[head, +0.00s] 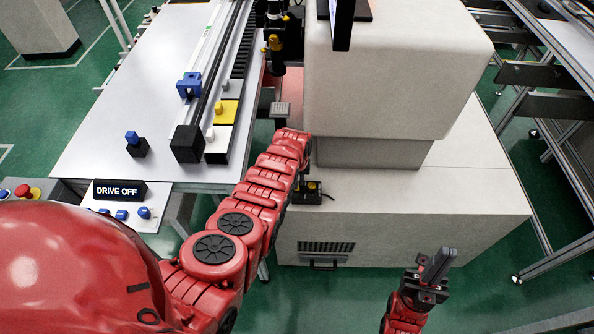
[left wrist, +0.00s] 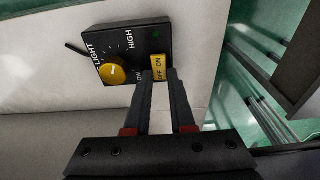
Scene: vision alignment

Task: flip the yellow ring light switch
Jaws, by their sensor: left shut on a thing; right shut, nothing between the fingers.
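The black light control box (left wrist: 125,48) shows in the left wrist view, with a round yellow knob (left wrist: 113,74) and a small yellow ON/OFF switch (left wrist: 158,64) at its lower right. My left gripper (left wrist: 160,76) has its fingertips at this switch, one on each side, and is shut on it; the tips partly cover it. In the head view the box (head: 307,194) sits on the pale machine base, and my left arm hides part of it and the left gripper. My right gripper (head: 437,264) is shut and empty, low at the right, away from the box.
The white machine housing (head: 395,75) rises behind the box on a wide pale base (head: 440,190). A grey table (head: 110,105) with a rail stands at the left. A panel marked DRIVE OFF (head: 118,190) is at its front. Metal frames (head: 560,105) stand at the right.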

